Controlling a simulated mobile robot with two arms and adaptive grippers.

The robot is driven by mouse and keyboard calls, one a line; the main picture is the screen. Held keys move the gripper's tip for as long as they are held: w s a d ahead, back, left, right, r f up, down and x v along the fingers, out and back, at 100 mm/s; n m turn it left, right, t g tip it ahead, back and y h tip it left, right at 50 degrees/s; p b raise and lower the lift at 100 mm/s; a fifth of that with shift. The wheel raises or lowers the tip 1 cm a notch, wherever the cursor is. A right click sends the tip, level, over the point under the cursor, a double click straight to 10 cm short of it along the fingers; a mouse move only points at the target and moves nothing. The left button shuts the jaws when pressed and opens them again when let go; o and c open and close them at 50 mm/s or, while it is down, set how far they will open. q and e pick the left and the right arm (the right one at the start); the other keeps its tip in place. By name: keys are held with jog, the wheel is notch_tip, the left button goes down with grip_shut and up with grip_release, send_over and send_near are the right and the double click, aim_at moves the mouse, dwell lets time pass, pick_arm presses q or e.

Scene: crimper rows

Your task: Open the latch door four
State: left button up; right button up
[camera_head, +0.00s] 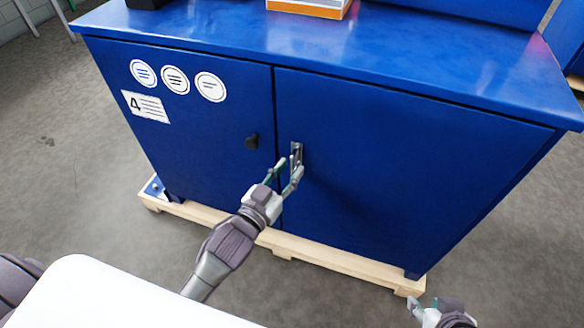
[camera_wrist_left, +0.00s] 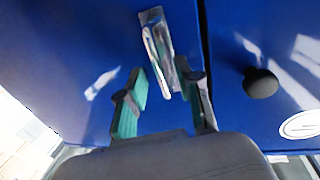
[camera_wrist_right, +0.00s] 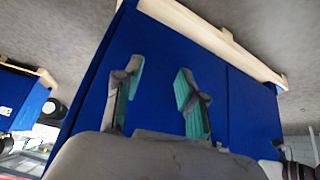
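A metal latch (camera_head: 296,152) is on the right door's edge beside the seam. It also shows in the left wrist view (camera_wrist_left: 156,38). My left gripper (camera_head: 290,168) is open just at the latch, its fingers (camera_wrist_left: 163,80) apart either side of the latch's near end; I cannot tell whether they touch it. My right gripper (camera_head: 426,305) is low at the right and also shows open and empty in the right wrist view (camera_wrist_right: 158,73).
A black knob (camera_head: 252,141) is on the left door, left of the latch. The cabinet stands on a wooden pallet (camera_head: 330,262). An orange and white box (camera_head: 310,8) lies on the cabinet top. Grey floor (camera_head: 70,190) is clear at the left.

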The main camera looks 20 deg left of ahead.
pick_arm(q)
jog(key=shift+x, duration=1)
grip_shut()
